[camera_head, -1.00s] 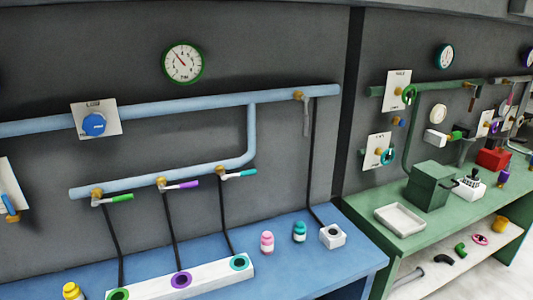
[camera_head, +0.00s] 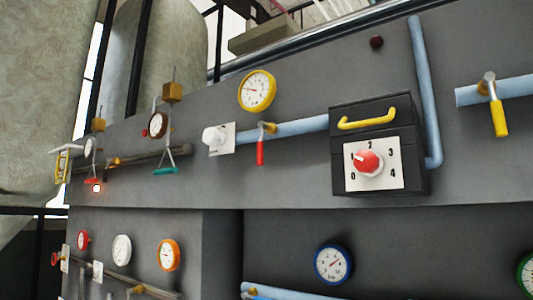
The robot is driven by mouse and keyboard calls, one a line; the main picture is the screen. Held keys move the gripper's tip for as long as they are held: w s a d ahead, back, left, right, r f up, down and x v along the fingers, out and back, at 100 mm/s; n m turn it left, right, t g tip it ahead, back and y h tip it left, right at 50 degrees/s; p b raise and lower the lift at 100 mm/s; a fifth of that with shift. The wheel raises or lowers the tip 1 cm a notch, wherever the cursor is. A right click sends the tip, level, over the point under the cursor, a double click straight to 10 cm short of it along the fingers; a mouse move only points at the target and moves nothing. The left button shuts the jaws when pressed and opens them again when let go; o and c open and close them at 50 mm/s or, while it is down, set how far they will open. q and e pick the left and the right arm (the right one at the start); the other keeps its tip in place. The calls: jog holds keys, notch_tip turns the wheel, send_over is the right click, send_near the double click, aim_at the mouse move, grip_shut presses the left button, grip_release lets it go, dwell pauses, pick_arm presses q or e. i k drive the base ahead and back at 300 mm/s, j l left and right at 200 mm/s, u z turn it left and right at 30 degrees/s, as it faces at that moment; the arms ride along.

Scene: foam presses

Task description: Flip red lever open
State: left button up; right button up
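A red-handled lever (camera_head: 260,152) hangs straight down from a brass valve (camera_head: 267,127) on a light blue pipe (camera_head: 302,126), near the middle of the head view. The pipe runs between a white knob on a square plate (camera_head: 218,138) and a black box (camera_head: 378,150). Another small red handle (camera_head: 92,181) hangs on the wall at the far left, next to a glowing red-ringed light. Neither of my grippers is in view.
The black box has a yellow handle and a red dial marked 0 to 4. A yellow gauge (camera_head: 257,91) is above the red lever. A yellow lever (camera_head: 498,118) hangs at the right. A teal handle (camera_head: 165,171) hangs left of the white knob.

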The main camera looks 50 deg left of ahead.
aim_at(260, 145)
jog(key=u, duration=1.8)
